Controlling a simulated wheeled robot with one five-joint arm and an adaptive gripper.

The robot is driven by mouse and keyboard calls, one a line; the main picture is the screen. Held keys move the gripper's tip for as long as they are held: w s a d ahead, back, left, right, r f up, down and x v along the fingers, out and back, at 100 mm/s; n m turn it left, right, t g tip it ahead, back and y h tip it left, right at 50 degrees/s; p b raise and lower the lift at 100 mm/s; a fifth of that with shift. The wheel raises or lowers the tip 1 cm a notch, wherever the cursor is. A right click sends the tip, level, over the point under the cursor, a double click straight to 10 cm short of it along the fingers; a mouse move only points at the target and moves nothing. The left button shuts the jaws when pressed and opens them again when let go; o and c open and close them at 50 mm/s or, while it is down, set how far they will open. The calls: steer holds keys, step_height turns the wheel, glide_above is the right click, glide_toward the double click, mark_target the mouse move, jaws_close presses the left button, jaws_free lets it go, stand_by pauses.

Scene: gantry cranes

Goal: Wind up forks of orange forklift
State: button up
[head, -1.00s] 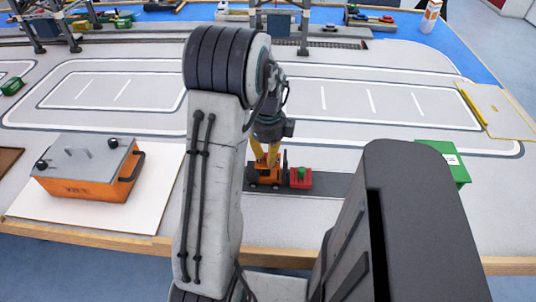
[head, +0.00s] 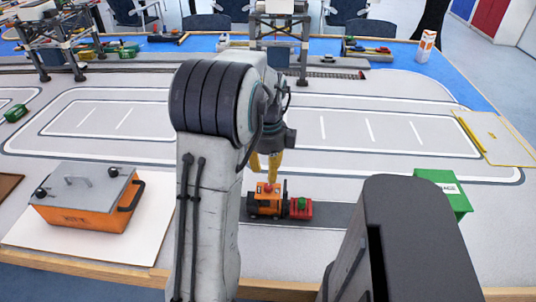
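The orange forklift (head: 264,204) stands on a dark grey strip near the table's front edge, behind my arm. A red block or pallet (head: 299,208) with a green item on top is at its right end, at its forks. My gripper (head: 267,178) has yellow fingers that point down just above the forklift's top. A small red part shows right under the fingertips. The gap between the fingers is too small to read, and I cannot tell whether they touch the forklift. The winding part of the forklift is not clear from here.
An orange box with a grey lid (head: 88,198) sits on a white board at the left. A green box (head: 444,192) stands at the right. Gantry cranes (head: 280,30) stand at the back. The road-marked table (head: 370,130) between is mostly clear.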

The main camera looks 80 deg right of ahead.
mark_target(268, 185)
steer(key=shift+r, duration=2.8)
